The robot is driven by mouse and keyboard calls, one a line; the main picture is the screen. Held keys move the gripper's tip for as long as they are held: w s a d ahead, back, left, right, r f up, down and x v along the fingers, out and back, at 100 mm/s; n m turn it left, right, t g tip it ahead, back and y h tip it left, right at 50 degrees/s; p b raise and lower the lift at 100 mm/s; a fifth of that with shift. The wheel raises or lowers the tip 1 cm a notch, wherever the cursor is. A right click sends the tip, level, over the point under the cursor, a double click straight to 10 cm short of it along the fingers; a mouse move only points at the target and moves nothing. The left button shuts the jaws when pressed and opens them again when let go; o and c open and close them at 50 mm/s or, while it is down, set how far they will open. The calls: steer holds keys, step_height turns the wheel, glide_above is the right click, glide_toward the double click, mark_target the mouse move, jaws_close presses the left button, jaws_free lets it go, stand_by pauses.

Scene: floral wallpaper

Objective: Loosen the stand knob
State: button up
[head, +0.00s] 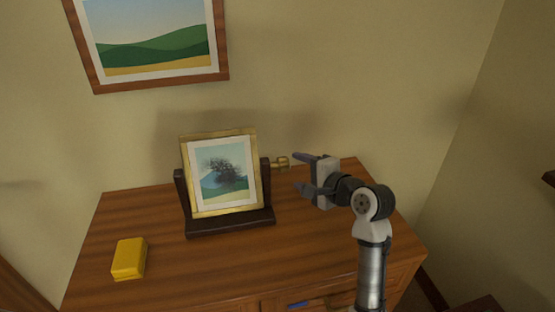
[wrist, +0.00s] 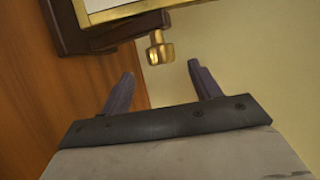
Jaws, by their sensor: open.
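A gold-framed tree picture (head: 221,176) is held in a dark wooden stand (head: 231,225) on the dresser. The brass stand knob (head: 282,162) sticks out from the right side of the stand. In the wrist view the knob (wrist: 160,52) lies just beyond my fingertips, roughly centred between them. My gripper (head: 298,172) is open and empty, to the right of the knob and pointing left toward it. The wrist view shows both of its fingers (wrist: 162,72) spread apart, with a gap between them and the knob. I see no contact with the knob.
The wooden dresser top (head: 165,215) carries a yellow block (head: 129,258) at the front left. A landscape picture (head: 150,45) hangs on the wall above. A blue item (head: 298,304) shows at the dresser's front. The dresser top is clear in front of the stand.

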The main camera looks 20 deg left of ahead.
mark_target(279, 161)
steer(key=p+x, duration=0.2)
steer(key=x, duration=0.7)
steer(key=shift+w+a+f, duration=0.1)
steer(key=shift+w+a, duration=0.1)
steer(key=shift+a, duration=0.05)
steer(key=shift+c, duration=0.3)
steer(key=c, duration=0.9)
steer(key=t+y+b, duration=0.1)
steer(key=b, duration=0.2)
steer(key=shift+f+n+b, duration=0.3)
steer(key=shift+f+b, duration=0.05)
steer(key=shift+r+t+y+b, duration=0.2)
steer(key=shift+t+y+b, duration=0.35)
steer(key=shift+b, duration=0.7)
steer(key=shift+r+n+y+b, duration=0.3)
steer(key=shift+n+y+b, duration=0.25)
steer(key=shift+b, duration=0.3)
steer(key=shift+r+t, duration=0.15)
steer(key=shift+t, duration=0.1)
